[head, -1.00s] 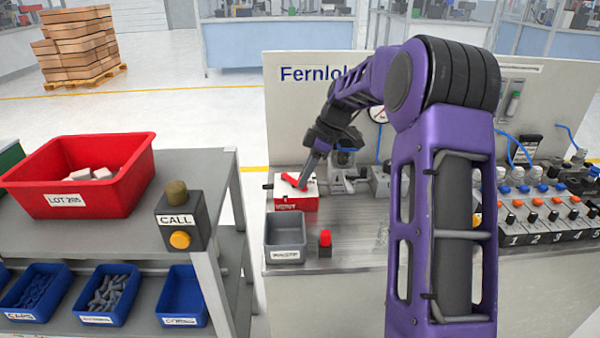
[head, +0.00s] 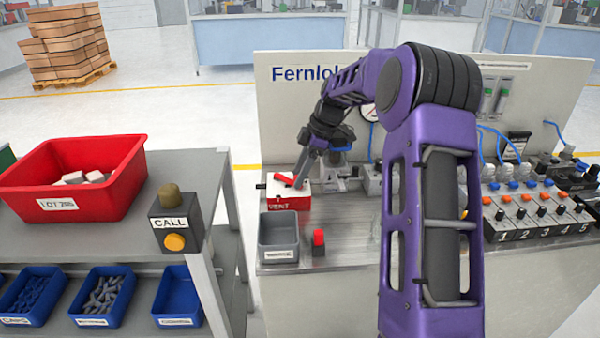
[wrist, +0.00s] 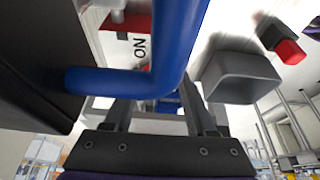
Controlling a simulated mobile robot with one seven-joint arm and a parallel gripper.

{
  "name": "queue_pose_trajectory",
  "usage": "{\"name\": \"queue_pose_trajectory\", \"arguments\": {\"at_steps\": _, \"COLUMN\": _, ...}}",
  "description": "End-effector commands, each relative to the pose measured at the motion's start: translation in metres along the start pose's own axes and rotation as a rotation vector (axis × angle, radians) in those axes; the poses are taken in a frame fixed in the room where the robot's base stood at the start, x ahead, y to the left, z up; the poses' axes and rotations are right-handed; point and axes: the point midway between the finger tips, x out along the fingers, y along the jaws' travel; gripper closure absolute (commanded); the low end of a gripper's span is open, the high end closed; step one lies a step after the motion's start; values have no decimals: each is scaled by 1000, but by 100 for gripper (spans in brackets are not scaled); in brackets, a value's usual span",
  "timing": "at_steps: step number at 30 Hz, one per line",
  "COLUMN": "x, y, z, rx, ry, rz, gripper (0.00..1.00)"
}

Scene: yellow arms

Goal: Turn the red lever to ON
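The red lever (head: 284,180) lies slanted across the top of a small white box with a red front marked VENT (head: 289,203), at the back left of the bench. My gripper (head: 300,179) points down at the lever's right end, very close to it; I cannot tell if it touches. In the wrist view my two dark fingers (wrist: 160,106) stand apart with a gap between them, but a blue tube hides part of them and their surroundings. The box's ON label (wrist: 139,48) shows past the tube. The lever is largely hidden there.
A grey bin (head: 279,240) and a small red-topped block (head: 318,241) stand in front of the box; both also show in the wrist view. A row of numbered switches (head: 540,215) is at right. A side cart with a red tub (head: 75,190) and CALL box (head: 176,220) stands at left.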

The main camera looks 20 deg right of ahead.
Motion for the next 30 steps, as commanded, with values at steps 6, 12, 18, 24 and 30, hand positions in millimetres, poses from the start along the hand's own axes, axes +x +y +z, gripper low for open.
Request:
{"name": "queue_pose_trajectory", "arguments": {"at_steps": 6, "x": 0, "y": 0, "z": 0, "rx": 1, "ry": 0, "rz": -2, "gripper": 42}}
{"name": "queue_pose_trajectory", "arguments": {"at_steps": 12, "x": -9, "y": 0, "z": 0, "rx": 1, "ry": 0, "rz": 1, "gripper": 42}}
{"name": "queue_pose_trajectory", "arguments": {"at_steps": 18, "x": -48, "y": 1, "z": 0, "rx": 2, "ry": 0, "rz": 3, "gripper": 42}}
{"name": "queue_pose_trajectory", "arguments": {"at_steps": 24, "x": -98, "y": 1, "z": 0, "rx": 1, "ry": 0, "rz": 3, "gripper": 42}}
{"name": "queue_pose_trajectory", "arguments": {"at_steps": 30, "x": -142, "y": 1, "z": 0, "rx": 1, "ry": 0, "rz": 2, "gripper": 42}}
